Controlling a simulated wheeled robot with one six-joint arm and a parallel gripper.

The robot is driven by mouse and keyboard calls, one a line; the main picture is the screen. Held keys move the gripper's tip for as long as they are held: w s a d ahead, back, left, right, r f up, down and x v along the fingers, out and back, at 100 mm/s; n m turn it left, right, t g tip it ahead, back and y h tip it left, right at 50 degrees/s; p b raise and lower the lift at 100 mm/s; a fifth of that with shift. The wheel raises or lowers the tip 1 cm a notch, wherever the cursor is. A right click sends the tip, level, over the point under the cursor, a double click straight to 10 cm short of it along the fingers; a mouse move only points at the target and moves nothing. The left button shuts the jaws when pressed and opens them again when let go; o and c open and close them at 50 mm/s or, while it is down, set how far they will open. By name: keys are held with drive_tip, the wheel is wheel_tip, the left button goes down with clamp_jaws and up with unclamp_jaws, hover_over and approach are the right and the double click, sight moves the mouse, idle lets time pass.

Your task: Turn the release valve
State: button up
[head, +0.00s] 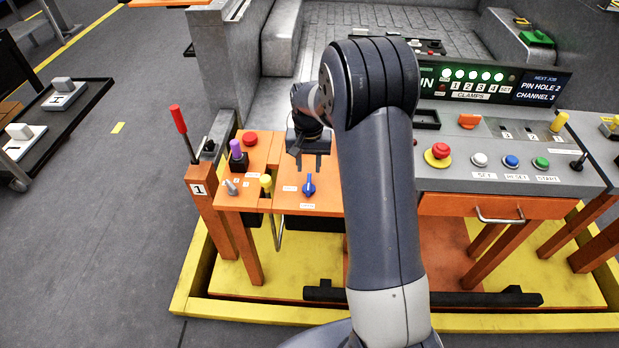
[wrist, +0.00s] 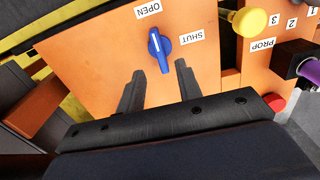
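The release valve is a blue knob (head: 309,186) on the orange panel left of my arm. It also shows in the wrist view (wrist: 159,49), with an OPEN label (wrist: 148,9) beyond it and a SHUT label (wrist: 191,37) to its right. A white mark on the knob appears to face roughly towards OPEN. My gripper (head: 309,165) is open and empty above the panel, just behind the knob in the head view. In the wrist view its two fingers (wrist: 159,67) point towards the knob, which appears ahead of their tips. I see no contact.
Left of the knob are a yellow knob (head: 265,182), a purple-topped control (head: 237,150), a red button (head: 250,138) and a red-handled lever (head: 178,119). Right of my arm is a grey console (head: 500,165) with several buttons. My arm hides the panel's right part.

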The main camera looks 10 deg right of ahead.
sight(309, 181)
wheel_tip(309, 181, down, 6)
drive_tip(key=shift+c, duration=0.3)
clamp_jaws()
idle(0.3)
